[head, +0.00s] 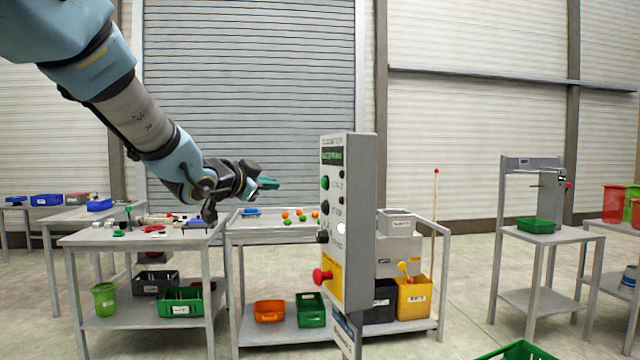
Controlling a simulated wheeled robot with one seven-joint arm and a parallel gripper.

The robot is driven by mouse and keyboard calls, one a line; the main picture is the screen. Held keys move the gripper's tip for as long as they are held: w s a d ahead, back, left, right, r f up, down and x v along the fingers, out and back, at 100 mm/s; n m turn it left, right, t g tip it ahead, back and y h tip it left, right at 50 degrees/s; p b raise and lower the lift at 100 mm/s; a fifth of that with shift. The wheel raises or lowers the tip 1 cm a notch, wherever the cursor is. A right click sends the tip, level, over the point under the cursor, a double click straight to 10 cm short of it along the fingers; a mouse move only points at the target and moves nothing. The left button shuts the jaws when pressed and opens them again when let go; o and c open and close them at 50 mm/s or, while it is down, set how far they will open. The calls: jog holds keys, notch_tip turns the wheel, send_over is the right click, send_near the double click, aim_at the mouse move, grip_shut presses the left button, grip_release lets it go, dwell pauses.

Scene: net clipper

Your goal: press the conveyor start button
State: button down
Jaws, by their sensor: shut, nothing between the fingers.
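A grey control box (360,220) stands upright on a post in the middle of the head view, its control face turned to the left. Below a small green-lit display (332,156) are a green button (325,183), a dark green-black button (325,209) and a dark knob (322,236). A red mushroom button (321,276) sits on a yellow plate lower down. The labels are too small to read, so I cannot tell which is the start button. My gripper (269,183) is shut and empty, left of the box and apart from the buttons, at about the green button's height in the picture.
Behind the box is a grey table (240,236) with orange and green balls and bins below. Another table (85,238) with tools stands left. A small stand with a green bin (536,225) is at right. The space between gripper and box face looks clear.

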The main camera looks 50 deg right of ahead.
aim_at(324, 183)
jog(key=s+d+b, duration=0.2)
jog(key=s+d, duration=0.1)
jog(key=d, duration=0.5)
jog(key=shift+s+b, duration=0.35)
jog(key=shift+s, duration=0.05)
jog(key=shift+f, duration=0.1)
dwell(1.9)
jog(key=shift+s+d+b, duration=0.15)
jog(key=shift+d+b, duration=0.15)
jog(key=shift+b, duration=0.05)
